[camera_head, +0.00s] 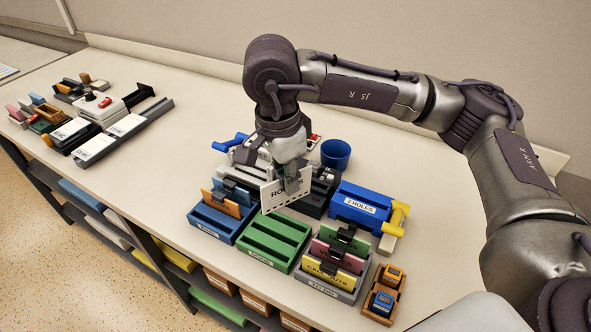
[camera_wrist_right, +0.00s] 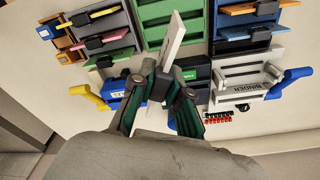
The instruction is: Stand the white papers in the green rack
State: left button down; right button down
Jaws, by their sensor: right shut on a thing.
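A white paper (camera_head: 272,196), lettered and with a row of holes along its lower edge, hangs upright in my right gripper (camera_head: 292,182). The gripper is shut on it, above the back of the green rack (camera_head: 251,254). In the wrist view the paper (camera_wrist_right: 175,40) shows nearly edge-on between the fingers (camera_wrist_right: 160,90), with the green rack (camera_wrist_right: 145,38) beyond it. The rack has long slots, and the ones that show are empty. The paper and arm hide part of its back. My left gripper is not in view.
A blue rack (camera_head: 212,231) with orange and blue cards stands left of the green one. A grey rack (camera_head: 322,291) with clipped coloured cards stands right. Behind are a blue punch (camera_head: 360,204) and blue cup (camera_head: 336,153). A wooden tray (camera_head: 378,306) is front right.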

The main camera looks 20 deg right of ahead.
aim_at(273, 209)
jog(key=f+m, duration=0.1)
jog(key=m, duration=0.1)
jog(key=a+f+m, duration=0.1)
jog(key=m, duration=0.2)
jog(key=shift+w+a+f+g, duration=0.1)
jog(key=shift+a+g, duration=0.1)
jog(key=shift+g, duration=0.1)
jog(key=f+m, duration=0.2)
jog(key=a+f+m, duration=0.1)
jog(key=f+m, duration=0.2)
jog(key=m, duration=0.1)
jog(key=shift+w+a+f+m+g, duration=0.2)
jog(key=shift+a+f+m+g, duration=0.1)
jog(key=shift+f, duration=0.1)
jog(key=shift+f+m+b, duration=0.4)
jog(key=shift+f+b, duration=0.15)
jog(key=shift+f, duration=1)
jog(key=shift+f+b, duration=0.5)
jog(key=shift+b, duration=0.15)
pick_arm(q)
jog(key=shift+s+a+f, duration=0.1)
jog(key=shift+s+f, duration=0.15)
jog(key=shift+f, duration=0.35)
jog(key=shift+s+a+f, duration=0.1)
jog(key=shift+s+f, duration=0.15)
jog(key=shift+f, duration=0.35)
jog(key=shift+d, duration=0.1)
pick_arm(e)
jog(key=shift+r, duration=0.1)
